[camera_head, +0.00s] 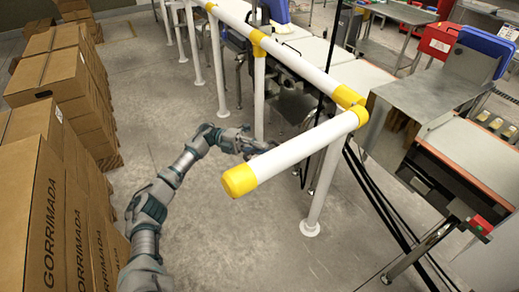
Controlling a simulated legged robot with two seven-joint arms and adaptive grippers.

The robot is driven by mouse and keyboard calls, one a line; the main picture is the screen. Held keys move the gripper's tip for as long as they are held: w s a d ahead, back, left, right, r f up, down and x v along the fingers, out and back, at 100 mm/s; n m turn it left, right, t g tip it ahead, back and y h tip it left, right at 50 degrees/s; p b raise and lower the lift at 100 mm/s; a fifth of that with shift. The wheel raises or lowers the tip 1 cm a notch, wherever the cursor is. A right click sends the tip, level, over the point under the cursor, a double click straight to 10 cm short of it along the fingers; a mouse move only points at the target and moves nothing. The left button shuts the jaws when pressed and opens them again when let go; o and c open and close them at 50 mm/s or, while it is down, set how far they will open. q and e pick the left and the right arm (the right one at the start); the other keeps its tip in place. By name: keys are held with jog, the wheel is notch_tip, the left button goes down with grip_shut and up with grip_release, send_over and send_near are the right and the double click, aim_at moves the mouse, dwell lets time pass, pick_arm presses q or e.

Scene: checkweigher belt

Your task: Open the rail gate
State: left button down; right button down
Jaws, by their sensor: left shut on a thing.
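The rail gate (297,152) is a white tube with a yellow end cap at its lower left and a yellow joint at its upper right. It juts out at an angle from the long white guard rail (298,66), leaving its capped end free over the floor. My left gripper (267,148) reaches in from the left and is shut at the far side of the gate tube, near its middle. Its fingertips are small and partly hidden by the tube. My right gripper is not in view.
Stacked cardboard boxes (55,75) line the left side, close to my left arm. A white post (322,188) stands under the gate's joint. The checkweigher belt (470,150) and its metal housing are at the right. Bare concrete floor (255,235) lies in front.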

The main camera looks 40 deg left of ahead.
pick_arm(q)
jog(key=shift+s+d+f, duration=0.1)
jog(key=shift+d+f, duration=0.05)
jog(key=shift+d, duration=0.35)
jog(key=shift+a+f, duration=0.1)
jog(key=shift+a, duration=0.15)
jog(key=c, duration=1.2)
grip_release()
jog(key=shift+w+a+f, duration=0.15)
jog(key=shift+w+a, duration=0.1)
jog(key=shift+a, duration=0.1)
jog(key=shift+d, duration=0.1)
jog(key=shift+r, duration=0.25)
jog(key=v, duration=0.8)
jog(key=shift+w+f, duration=0.2)
jog(key=shift+d, duration=0.2)
